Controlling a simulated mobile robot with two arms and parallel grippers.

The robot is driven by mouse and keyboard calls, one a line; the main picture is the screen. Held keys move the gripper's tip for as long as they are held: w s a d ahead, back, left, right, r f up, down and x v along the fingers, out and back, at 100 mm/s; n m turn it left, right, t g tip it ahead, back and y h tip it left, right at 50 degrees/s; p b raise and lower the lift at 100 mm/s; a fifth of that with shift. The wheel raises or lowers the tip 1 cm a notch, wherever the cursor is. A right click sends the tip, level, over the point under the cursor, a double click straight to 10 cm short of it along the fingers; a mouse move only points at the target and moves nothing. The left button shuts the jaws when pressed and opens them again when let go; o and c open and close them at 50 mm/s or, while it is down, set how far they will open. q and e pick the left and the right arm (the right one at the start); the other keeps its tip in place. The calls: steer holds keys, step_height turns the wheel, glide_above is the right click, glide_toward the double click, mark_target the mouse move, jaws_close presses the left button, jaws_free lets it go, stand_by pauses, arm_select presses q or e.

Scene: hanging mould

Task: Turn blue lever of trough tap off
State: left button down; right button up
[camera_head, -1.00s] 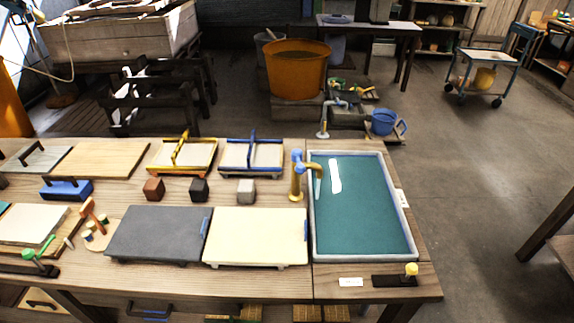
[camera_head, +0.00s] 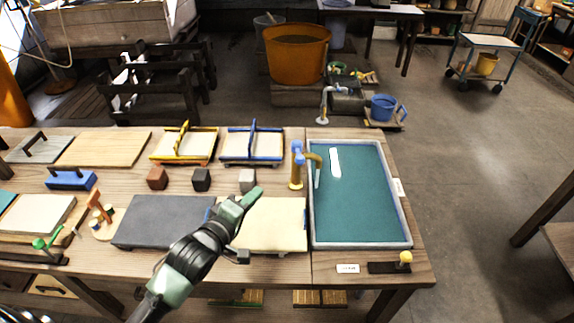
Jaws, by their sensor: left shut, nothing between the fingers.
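The trough tap (camera_head: 296,170) is a yellow post with a spout that reaches right over the trough's left rim. Its blue lever (camera_head: 297,150) sits at the top of the post. A pale stream seems to hang from the spout. The trough (camera_head: 365,195) is a grey-rimmed basin filled with teal water. My left gripper (camera_head: 253,193) is green, shut and empty. It is in front of and to the left of the tap, near the light grey cube, apart from the lever. My right gripper is not in view.
A cream board (camera_head: 285,222) lies under my left arm. A yellow-knobbed lever (camera_head: 405,258) stands at the bench's front right.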

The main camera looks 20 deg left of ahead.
arm_select(q)
steer(key=w+r+n+t, duration=0.1)
steer(key=w+r, duration=0.1)
steer(key=p, duration=0.3)
glide_toward(298, 152)
steer(key=x, duration=0.2)
steer(key=shift+w+f, duration=0.4)
steer(key=shift+w, duration=0.05)
